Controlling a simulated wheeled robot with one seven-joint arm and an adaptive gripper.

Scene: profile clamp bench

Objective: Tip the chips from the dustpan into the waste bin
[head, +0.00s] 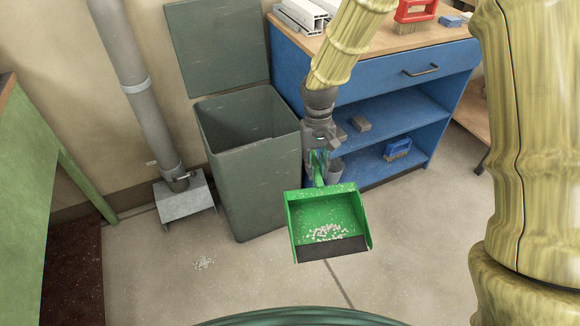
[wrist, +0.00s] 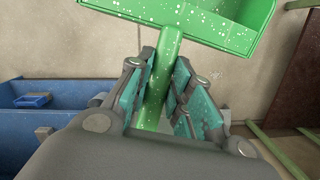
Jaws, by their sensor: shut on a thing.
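A green dustpan (head: 328,211) with a dark front lip hangs in the air, right of and in front of the waste bin. White chips (head: 330,232) lie in it near the lip. My gripper (head: 318,165) is shut on the dustpan's handle; in the wrist view the handle (wrist: 161,85) runs between the teal finger pads. The wrist view also shows the back part of the pan (wrist: 200,15), speckled white. The grey-green waste bin (head: 250,170) stands on the floor with its lid (head: 217,45) raised against the wall. Its opening looks empty as far as I see.
A blue workbench (head: 390,75) stands right of the bin, with a red brush (head: 415,15) on top and a blue brush (head: 397,149) on its lower shelf. A grey pipe (head: 140,90) and metal stand (head: 185,200) are left. Some chips (head: 203,263) lie on the floor.

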